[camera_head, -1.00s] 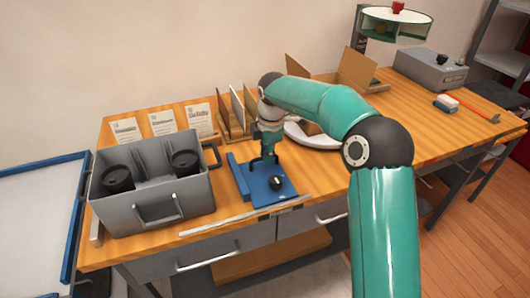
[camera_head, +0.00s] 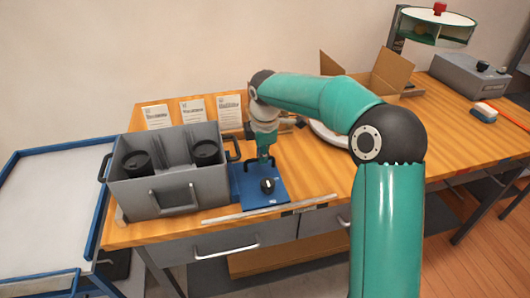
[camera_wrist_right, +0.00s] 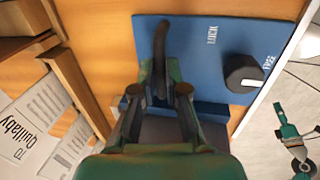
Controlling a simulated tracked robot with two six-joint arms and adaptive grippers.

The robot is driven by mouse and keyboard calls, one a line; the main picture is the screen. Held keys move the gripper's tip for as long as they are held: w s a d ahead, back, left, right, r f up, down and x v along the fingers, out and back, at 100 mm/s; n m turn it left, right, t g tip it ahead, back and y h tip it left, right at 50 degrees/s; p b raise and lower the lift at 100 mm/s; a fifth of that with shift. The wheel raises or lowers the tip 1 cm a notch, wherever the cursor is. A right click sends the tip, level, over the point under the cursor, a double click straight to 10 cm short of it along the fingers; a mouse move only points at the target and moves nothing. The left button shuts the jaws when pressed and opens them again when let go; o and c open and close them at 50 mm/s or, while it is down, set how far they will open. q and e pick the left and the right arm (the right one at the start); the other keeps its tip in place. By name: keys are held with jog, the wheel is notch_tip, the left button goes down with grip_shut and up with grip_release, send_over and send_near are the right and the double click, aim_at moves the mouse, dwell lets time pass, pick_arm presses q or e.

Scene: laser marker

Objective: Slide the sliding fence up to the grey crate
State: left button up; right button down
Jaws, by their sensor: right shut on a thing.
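The sliding fence (camera_head: 265,194) is a blue plate with an upright blue edge on its left and a black knob on top. In the right wrist view, the fence (camera_wrist_right: 205,50) bears the words LOCK and FREE beside the knob (camera_wrist_right: 243,73). The grey crate (camera_head: 207,191) stands just left of it. The fence's upright edge looks close against the crate's right side; I cannot tell whether they touch. My right gripper (camera_head: 264,160) is shut on the fence's black handle (camera_wrist_right: 160,45), seen between the fingers (camera_wrist_right: 157,92). My left gripper is out of view.
The crate holds black round containers (camera_head: 136,163). A metal strip (camera_head: 250,213) lies along the table's front edge. Cards (camera_head: 193,109) stand behind the crate. A cardboard box (camera_head: 375,73) and grey unit (camera_head: 468,75) are farther right. A blue-edged cart (camera_head: 45,215) is at left.

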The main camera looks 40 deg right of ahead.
aim_at(264, 176)
jog(key=c, duration=1.3)
grip_release()
jog(key=shift+a, duration=0.2)
jog(key=shift+o, duration=0.5)
jog(key=shift+d, duration=0.15)
jog(key=shift+r, duration=0.1)
jog(key=shift+r, duration=0.55)
notch_tip(264, 176, up, 10)
jog(key=s+a, duration=0.1)
jog(key=s, duration=0.1)
jog(key=shift+r, duration=0.25)
jog(key=shift+s, duration=0.1)
